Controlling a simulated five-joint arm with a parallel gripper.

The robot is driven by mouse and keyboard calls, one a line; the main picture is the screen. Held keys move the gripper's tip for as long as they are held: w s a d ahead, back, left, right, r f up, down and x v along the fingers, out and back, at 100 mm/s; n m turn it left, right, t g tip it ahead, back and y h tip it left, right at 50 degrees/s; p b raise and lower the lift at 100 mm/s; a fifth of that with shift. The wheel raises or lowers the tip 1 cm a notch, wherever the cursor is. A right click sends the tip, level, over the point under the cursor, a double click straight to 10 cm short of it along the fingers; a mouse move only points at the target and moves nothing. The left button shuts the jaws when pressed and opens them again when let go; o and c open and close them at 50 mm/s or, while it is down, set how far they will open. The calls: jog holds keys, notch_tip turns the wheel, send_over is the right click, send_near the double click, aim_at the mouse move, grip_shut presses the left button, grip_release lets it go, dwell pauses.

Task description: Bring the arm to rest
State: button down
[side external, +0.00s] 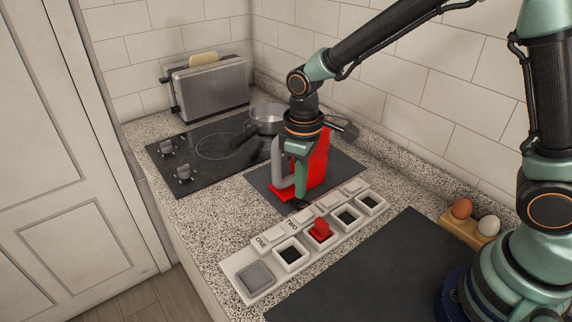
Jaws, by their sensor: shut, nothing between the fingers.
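My gripper (303,202) points down over the far edge of a white compartment strip, and its jaws are shut and empty. Its tips are close to the strip; I cannot tell if they touch it. A red upright object (320,160) with a red foot stands right behind my gripper on a small dark mat (258,182). A grey curved piece (277,165) beside it is partly hidden. The white strip (235,266) has several square compartments and the words ONE and TWO. A red piece (321,231) sits in the middle compartment, and a grey square (257,275) fills the nearest one.
A large dark mat (385,270) lies bare in front of the strip. A wooden holder (458,229) with two eggs (488,226) stands near my base. A black cooktop (190,150), a metal pot (267,118) and a toaster (209,88) with bread are at the back.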

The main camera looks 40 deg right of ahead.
jog(key=s+d+r+m+t, duration=0.2)
jog(key=s+d+r+m, duration=0.1)
jog(key=d+r, duration=0.3)
jog(key=s+d+r+m+t, duration=0.3)
jog(key=s+d+r, duration=0.3)
jog(key=r, duration=0.2)
jog(key=shift+r+t, duration=0.3)
jog(key=shift+r, duration=0.1)
